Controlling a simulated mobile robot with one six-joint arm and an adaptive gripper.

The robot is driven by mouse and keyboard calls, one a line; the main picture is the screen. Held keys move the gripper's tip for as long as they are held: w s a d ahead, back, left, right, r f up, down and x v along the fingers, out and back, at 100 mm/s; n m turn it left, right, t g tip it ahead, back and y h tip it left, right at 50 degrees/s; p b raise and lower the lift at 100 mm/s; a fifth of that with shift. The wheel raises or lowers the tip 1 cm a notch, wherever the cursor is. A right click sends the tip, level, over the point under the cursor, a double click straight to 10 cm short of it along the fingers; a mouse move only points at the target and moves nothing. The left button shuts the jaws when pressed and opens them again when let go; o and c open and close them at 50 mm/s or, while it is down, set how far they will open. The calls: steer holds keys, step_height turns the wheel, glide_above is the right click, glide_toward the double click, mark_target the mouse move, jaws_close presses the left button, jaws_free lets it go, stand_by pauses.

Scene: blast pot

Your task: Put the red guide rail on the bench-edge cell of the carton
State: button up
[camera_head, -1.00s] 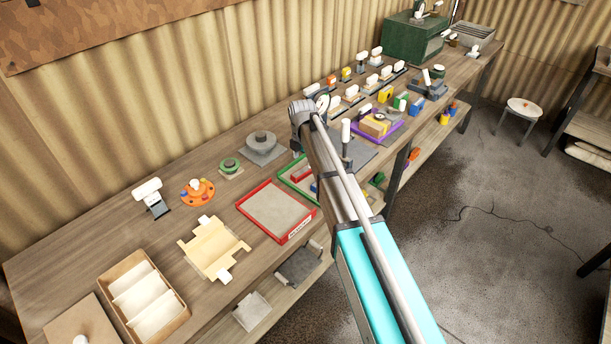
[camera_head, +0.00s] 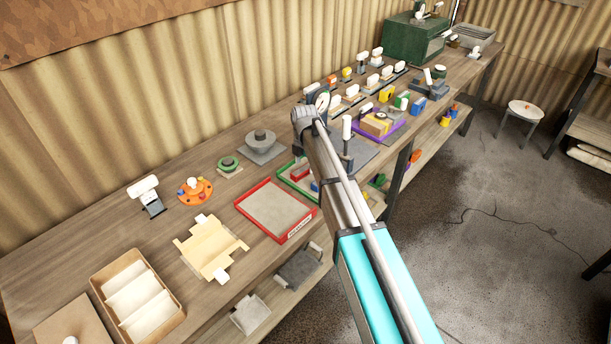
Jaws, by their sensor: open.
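The carton (camera_head: 178,318) is an open tan box at the lower left of the bench, split by pale dividers into a row of cells. I see no red piece in its cells. A small red block (camera_head: 303,172), possibly the red guide rail, lies in the green-rimmed tray (camera_head: 284,177) near the bench middle, partly behind my arm. It is too small to identify surely. My arm reaches up from the lower right across the bench front, far to the right of the carton. My gripper does not show beyond the arm's far joint.
A red-rimmed tray (camera_head: 258,230) and a cream folded fixture (camera_head: 208,249) lie between the green tray and the carton. A flat tan lid (camera_head: 62,318) with a white knob is left of the carton. A purple tray (camera_head: 372,138) and several small parts crowd the right side.

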steer(key=shift+f+b, duration=0.55)
steer(key=shift+f, duration=0.3)
jaws_close()
